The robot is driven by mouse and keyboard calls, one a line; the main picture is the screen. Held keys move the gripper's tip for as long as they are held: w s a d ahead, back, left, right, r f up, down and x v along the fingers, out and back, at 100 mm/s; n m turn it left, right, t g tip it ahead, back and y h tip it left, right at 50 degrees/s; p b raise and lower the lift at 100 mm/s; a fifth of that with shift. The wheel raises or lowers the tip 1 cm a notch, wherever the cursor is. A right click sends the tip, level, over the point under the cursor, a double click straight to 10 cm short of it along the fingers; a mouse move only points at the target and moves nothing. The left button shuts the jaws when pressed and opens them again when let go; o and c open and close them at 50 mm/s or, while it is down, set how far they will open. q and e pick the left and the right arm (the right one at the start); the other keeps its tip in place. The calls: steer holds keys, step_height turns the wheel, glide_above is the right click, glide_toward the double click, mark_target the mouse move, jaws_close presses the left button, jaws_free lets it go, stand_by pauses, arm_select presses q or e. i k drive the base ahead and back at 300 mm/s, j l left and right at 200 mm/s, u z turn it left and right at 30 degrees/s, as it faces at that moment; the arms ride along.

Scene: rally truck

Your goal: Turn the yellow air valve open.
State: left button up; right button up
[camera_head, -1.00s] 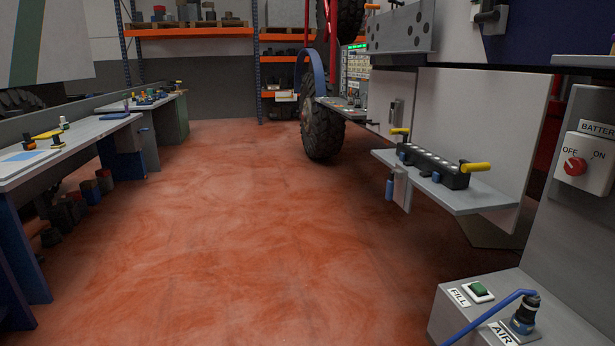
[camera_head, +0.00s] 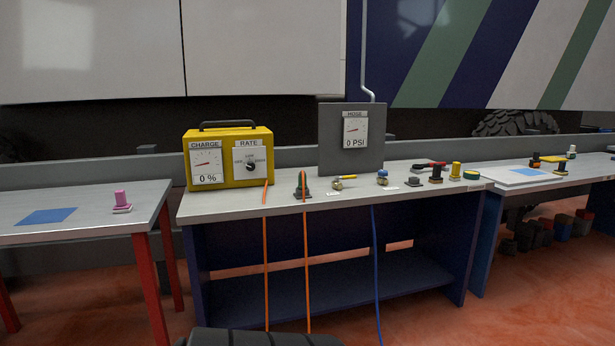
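The yellow air valve (camera_head: 346,178) is a small fitting with a yellow lever on the workbench top, below the hose gauge panel. Its lever points to the right, roughly along the bench edge. The grey hose panel (camera_head: 330,143) stands behind it, with a gauge that reads 0 PSI. A blue-topped fitting (camera_head: 382,178) sits just right of the valve, and a blue hose (camera_head: 376,270) hangs down below it. Neither of my grippers is in view.
A yellow charger box (camera_head: 226,188) stands left on the bench (camera_head: 240,207), with orange cables (camera_head: 306,265) hanging down the front. Several small parts stand to the right. A side table (camera_head: 90,218) is left. A dark ribbed object (camera_head: 262,337) shows at the bottom. Floor is open at right.

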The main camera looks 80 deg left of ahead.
mark_target(337, 178)
steer(key=j+u, duration=0.35)
steer(key=i+j+u, duration=0.1)
steer(key=j+u, duration=0.3)
steer(key=i+j+u, duration=0.1)
steer(key=j+u, duration=0.25)
steer(key=i+j+u, duration=0.15)
steer(key=j+u, duration=0.25)
steer(key=i+j, duration=0.35)
steer(key=j, duration=0.15)
steer(key=i+j+u, duration=0.1)
steer(key=i+j, duration=0.2)
steer(key=j, duration=0.2)
steer(key=i+j+u, duration=0.1)
steer(key=i+j, duration=0.25)
steer(key=j, duration=0.15)
